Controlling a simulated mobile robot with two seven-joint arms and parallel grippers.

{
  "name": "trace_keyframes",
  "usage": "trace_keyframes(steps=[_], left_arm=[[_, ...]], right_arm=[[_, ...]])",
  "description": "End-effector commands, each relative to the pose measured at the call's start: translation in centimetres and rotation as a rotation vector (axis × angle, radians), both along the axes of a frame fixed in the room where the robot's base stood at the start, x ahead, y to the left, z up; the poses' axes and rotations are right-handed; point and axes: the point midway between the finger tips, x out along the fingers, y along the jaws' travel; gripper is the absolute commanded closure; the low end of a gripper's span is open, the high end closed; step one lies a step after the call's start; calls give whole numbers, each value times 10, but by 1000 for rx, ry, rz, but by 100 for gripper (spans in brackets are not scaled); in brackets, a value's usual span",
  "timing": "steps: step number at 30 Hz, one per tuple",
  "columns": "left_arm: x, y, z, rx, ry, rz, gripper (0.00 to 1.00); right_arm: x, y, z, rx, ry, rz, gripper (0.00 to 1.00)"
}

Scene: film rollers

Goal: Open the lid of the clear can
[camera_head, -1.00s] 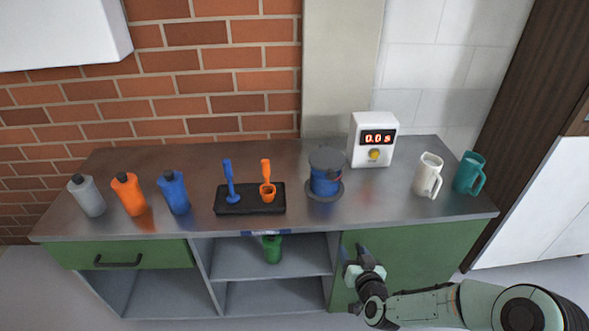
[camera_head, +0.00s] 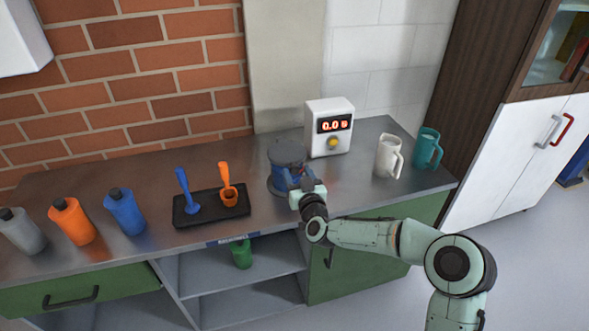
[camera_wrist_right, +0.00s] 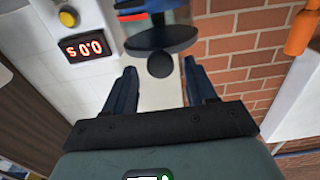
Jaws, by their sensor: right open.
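In the right wrist view, turned upside down, the gripper (camera_wrist_right: 159,84) is open. A dark round knob (camera_wrist_right: 160,65) on a dark disc (camera_wrist_right: 165,40) shows between its fingers; contact cannot be told. My left gripper is not in view.
A white timer (camera_head: 330,110) stands behind the can. A white mug (camera_head: 387,157) and a teal mug (camera_head: 425,150) stand to the right. A black tray (camera_head: 205,216) with blue and orange tools is to the left, then several bottles (camera_head: 72,222). A green cup (camera_head: 242,254) sits on the shelf.

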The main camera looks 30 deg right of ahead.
Motion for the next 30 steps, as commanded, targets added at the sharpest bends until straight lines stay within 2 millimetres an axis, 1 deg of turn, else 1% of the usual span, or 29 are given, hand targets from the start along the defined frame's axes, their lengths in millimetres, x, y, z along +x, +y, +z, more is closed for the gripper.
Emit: trace_keyframes(steps=[1,3,7,11,18,20,21,23,24,30], left_arm=[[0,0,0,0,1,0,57],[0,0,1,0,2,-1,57],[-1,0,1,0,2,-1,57],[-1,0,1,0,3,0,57],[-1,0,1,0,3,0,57],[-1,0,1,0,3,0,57],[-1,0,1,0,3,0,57],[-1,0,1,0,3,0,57],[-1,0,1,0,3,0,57],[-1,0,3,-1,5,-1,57]], right_arm=[[8,-1,0,4,-1,0,44],[15,-3,0,4,-2,0,44],[25,-5,0,2,0,1,44],[28,-6,0,1,1,2,44],[29,-6,0,0,1,1,44],[29,-6,0,0,1,1,63],[29,-6,0,0,1,1,76],[29,-6,0,0,1,1,96],[29,-6,0,0,1,1,100],[28,-8,2,-1,6,1,100]])
